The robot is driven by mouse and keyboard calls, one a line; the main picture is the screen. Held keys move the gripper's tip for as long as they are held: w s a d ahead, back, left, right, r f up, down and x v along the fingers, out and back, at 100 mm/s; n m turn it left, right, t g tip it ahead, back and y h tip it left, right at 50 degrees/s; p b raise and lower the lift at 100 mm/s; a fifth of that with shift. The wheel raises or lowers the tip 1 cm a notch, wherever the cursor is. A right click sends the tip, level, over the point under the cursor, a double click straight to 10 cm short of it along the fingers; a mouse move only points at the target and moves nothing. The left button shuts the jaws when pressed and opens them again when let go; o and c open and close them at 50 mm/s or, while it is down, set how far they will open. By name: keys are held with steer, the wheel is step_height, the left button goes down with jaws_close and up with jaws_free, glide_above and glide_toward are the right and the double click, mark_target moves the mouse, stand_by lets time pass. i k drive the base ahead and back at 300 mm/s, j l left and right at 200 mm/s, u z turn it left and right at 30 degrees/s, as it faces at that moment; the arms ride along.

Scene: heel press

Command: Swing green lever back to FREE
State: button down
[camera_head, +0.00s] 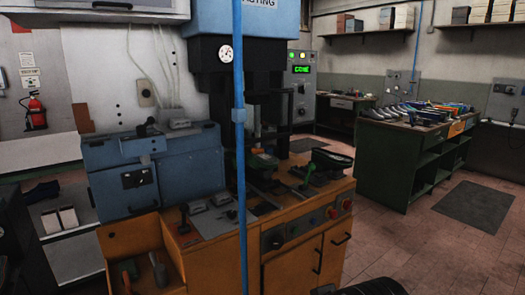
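A heel press (255,60) with a blue head and a round dial gauge (226,54) stands on an orange cabinet (292,245). Small green parts (307,175) show on the cabinet top, right of the press column.
A blue vertical pole (239,120) crosses the view in front of the press. A blue machine (155,170) stands left of it. A control box (302,95) with a lit green display is behind. A green workbench (415,160) stands right. Floor (440,255) is open at lower right.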

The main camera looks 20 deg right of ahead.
mark_target(312, 166)
steer(key=i+l, duration=0.25)
steer(key=i, duration=0.15)
steer(key=i+l, duration=0.25)
steer(key=i, duration=0.2)
steer(key=i+l, duration=0.25)
steer(key=i, duration=0.15)
